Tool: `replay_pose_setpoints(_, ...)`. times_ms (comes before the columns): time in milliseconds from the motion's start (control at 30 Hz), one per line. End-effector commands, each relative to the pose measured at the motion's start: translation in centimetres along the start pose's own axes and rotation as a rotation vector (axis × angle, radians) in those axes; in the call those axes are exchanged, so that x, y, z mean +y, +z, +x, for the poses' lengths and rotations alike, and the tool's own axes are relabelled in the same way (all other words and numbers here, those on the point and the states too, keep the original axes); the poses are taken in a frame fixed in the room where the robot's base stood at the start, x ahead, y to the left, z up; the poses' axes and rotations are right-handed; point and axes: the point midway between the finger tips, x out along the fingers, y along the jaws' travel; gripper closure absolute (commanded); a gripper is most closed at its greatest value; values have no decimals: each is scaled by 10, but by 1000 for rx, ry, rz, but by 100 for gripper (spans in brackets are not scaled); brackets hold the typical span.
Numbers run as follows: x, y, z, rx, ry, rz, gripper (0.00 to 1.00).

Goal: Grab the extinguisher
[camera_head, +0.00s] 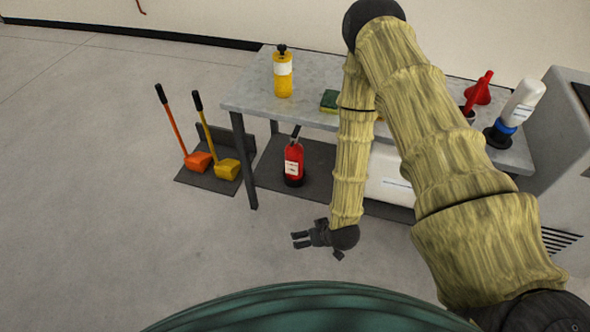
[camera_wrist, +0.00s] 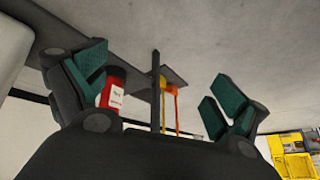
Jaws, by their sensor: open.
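The red extinguisher (camera_head: 293,163) with a white label and black top stands upright on the dark lower shelf of the table in the head view. My gripper (camera_head: 297,239) is open and empty, below and in front of the extinguisher, apart from it. In the wrist view my gripper's green-padded fingers (camera_wrist: 158,95) are spread wide. The extinguisher also shows in the wrist view (camera_wrist: 113,92), partly hidden behind the left finger. The picture there looks turned over.
The grey table (camera_head: 245,98) has a leg (camera_head: 243,160) left of the extinguisher. On top are a yellow bottle (camera_head: 283,76), a sponge (camera_head: 329,101), a red item (camera_head: 478,92) and a white bottle (camera_head: 522,103). Orange and yellow long-handled tools (camera_head: 198,160) stand left. The floor in front is clear.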

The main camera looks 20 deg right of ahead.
Motion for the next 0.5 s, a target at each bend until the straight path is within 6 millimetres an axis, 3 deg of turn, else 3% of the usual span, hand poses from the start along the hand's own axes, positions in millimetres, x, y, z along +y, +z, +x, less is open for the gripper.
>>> replay_pose_setpoints(33,6,-3,27,40,-6,-2,3)
replay_pose_setpoints(100,9,-15,48,92,-17,-12,3)
replay_pose_setpoints(500,39,-86,148,401,-53,-62,3)
